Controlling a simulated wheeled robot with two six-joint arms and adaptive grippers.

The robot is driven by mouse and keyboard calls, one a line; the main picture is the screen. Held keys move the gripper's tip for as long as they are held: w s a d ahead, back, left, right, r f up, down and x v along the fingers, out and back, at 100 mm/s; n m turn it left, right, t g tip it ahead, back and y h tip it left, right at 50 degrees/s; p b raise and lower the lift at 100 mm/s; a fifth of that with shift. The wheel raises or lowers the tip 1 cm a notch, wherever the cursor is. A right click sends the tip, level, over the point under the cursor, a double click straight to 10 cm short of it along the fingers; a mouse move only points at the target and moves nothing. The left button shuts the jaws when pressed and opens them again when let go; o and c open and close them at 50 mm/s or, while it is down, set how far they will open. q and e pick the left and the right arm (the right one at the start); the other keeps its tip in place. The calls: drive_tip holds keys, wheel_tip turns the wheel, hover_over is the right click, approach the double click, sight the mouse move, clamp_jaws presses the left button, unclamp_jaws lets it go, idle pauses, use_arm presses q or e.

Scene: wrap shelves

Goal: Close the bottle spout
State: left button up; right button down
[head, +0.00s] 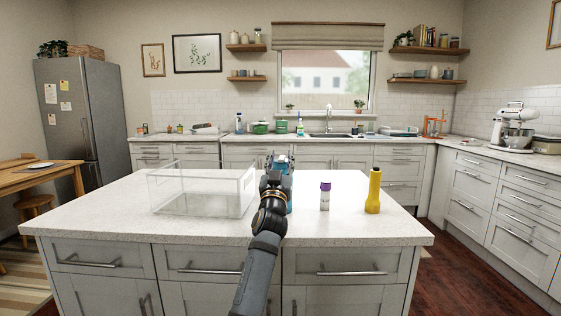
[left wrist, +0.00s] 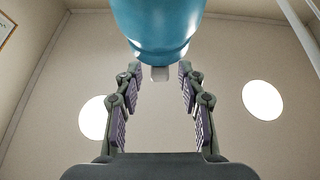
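A blue bottle (head: 290,198) stands on the island counter, mostly hidden behind my left arm in the head view. In the left wrist view the blue bottle (left wrist: 158,25) fills the top middle, with a small pale piece, perhaps its spout, (left wrist: 160,74) at its end. My left gripper (head: 279,163) is at the bottle's top in the head view. In the left wrist view the left gripper (left wrist: 159,70) is open, with one finger on each side of the pale piece and a gap between them. I cannot tell whether either finger touches the bottle. My right gripper is not in view.
A clear open box (head: 200,190) stands left of my arm on the white island counter (head: 110,205). A white bottle with a purple cap (head: 325,198) and a yellow bottle (head: 374,192) stand to the right. The counter's front right is clear.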

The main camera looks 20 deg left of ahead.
sight(281, 159)
use_arm(q)
wheel_tip(281, 159, up, 10)
drive_tip(key=shift+f, duration=0.1)
idle(0.4)
